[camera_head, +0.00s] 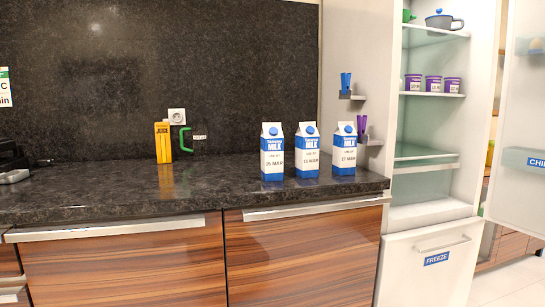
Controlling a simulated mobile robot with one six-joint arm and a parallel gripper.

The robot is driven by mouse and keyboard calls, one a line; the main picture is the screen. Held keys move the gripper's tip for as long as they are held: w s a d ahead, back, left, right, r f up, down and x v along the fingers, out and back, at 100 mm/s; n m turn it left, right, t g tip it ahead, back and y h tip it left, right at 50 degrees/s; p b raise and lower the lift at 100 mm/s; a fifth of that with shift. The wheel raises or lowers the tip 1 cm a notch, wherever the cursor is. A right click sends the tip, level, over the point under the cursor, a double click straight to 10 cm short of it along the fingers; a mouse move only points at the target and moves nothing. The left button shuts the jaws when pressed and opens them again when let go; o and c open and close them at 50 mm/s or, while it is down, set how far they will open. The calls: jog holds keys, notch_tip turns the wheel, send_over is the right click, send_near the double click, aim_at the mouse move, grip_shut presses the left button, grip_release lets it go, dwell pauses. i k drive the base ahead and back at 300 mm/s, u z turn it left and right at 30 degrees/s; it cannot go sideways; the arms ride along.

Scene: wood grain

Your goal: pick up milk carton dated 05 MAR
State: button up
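Three blue-and-white milk cartons stand upright in a row on the dark countertop, near its right end. The left carton (272,152) has a small date that looks like 05 MAR, though the first digit is hard to read. The middle carton (307,151) looks dated 13 MAR, and the right carton (344,150) looks dated 27 MAR. Small gaps separate them, and their fronts are unobstructed. My gripper is not seen in this view.
A yellow juice carton (163,143) stands farther left by the back wall, beside a green handle-like item (185,140). A dark object (11,157) sits at the left edge. An open fridge (427,120) with shelves stands right. The counter (110,187) between is mostly clear.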

aim_at(271, 139)
jog(key=u, duration=0.05)
jog(key=i, duration=0.9)
